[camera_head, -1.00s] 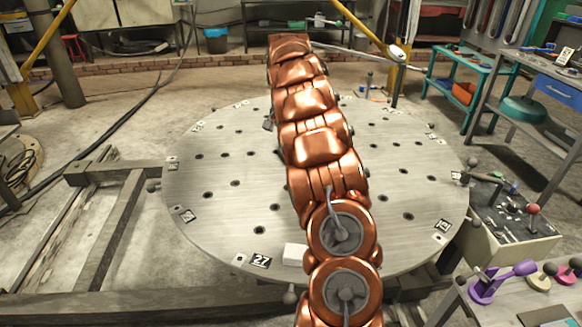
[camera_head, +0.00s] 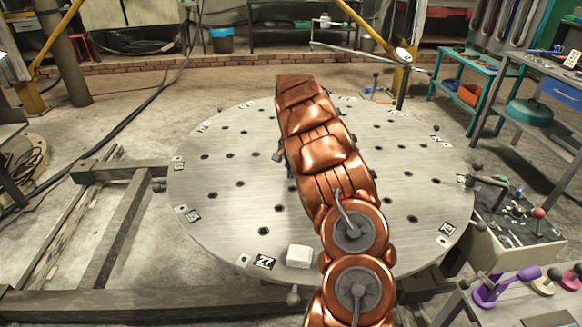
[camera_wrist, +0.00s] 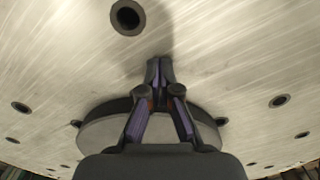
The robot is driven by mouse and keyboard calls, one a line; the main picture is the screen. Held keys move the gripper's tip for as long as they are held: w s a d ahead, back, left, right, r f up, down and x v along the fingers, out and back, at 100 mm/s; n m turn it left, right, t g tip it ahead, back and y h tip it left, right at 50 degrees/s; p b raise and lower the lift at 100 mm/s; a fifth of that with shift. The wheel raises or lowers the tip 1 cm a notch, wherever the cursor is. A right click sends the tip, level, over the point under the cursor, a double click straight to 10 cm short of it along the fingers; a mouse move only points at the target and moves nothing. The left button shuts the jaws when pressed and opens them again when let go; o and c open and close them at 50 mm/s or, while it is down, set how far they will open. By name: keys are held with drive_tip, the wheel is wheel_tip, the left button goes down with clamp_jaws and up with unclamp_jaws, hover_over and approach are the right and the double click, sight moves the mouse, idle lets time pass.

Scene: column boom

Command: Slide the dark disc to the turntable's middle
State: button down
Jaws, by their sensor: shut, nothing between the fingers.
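The turntable (camera_head: 235,215) is a big round pale steel plate with dark holes and numbered tags at its rim. It also fills the wrist view (camera_wrist: 230,50). In the wrist view my gripper (camera_wrist: 160,70) has its purple-sided fingers together, low over the plate, with nothing between them. Behind the fingers is a round flat shape (camera_wrist: 98,133), grey with a dark far edge and small dark lugs at its sides; it looks like the disc, but I cannot be sure. The fingertips show past its far edge; contact cannot be told. In the head view my arm hides the gripper and the plate's middle.
A white block (camera_head: 299,256) sits at the plate's near rim by tag 27. A control box (camera_head: 510,235) with knobs stands at the right rim. A teal bench (camera_head: 470,75) stands back right. The plate's left part is clear.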

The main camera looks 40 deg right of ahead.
drive_tip(key=shift+w+d, duration=0.3)
drive_tip(key=shift+d, duration=0.5)
drive_tip(key=shift+w+d, duration=0.25)
drive_tip(key=shift+d, duration=0.5)
drive_tip(key=shift+d, duration=0.15)
